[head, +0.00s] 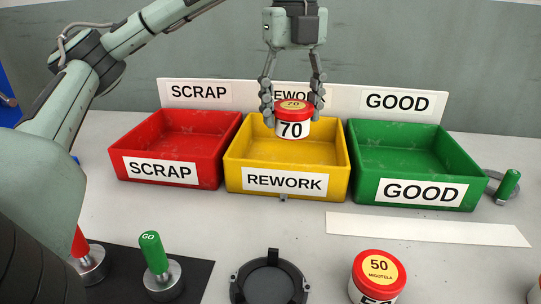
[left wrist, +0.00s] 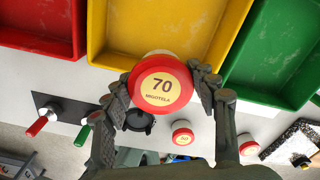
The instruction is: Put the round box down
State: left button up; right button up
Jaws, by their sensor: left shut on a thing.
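The round box (head: 292,122) is white with a red lid and the number 70. My left gripper (head: 292,108) is shut on it from above and holds it upright. In the head view it appears over the yellow REWORK tray (head: 284,151), near the tray's back half; its height above the tray floor is hard to tell. In the left wrist view the box lid (left wrist: 162,86) reading 70 sits between the two fingers of the left gripper (left wrist: 166,92). My right gripper is not in view.
The red SCRAP tray (head: 120,158) stands left and the green GOOD tray (head: 354,160) right, both empty. In front are a round black fixture (head: 270,278), a box marked 50 (head: 379,274), a green GO stamp (head: 152,252) and a red-handled stamp (head: 80,243).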

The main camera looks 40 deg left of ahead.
aim_at(287, 137)
pick_arm(q)
jog(key=shift+w+a+f, duration=0.1)
jog(key=shift+w+a, duration=0.1)
jog(key=shift+a, duration=0.2)
jog(key=shift+w+a+f, duration=0.1)
jog(key=shift+a+f, duration=0.1)
notch_tip(287, 137, down, 6)
jog(key=shift+r+b, duration=0.25)
jog(key=shift+b, duration=0.95)
jog(key=shift+f, duration=2.1)
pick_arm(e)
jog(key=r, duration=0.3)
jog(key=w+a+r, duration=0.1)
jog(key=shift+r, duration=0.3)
pick_arm(q)
jog(key=shift+f, duration=0.2)
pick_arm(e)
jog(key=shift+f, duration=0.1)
pick_arm(q)
jog(key=o, duration=1.2)
jog(key=shift+c, duration=0.2)
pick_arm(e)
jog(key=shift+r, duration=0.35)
pick_arm(q)
jog(key=shift+r, duration=0.1)
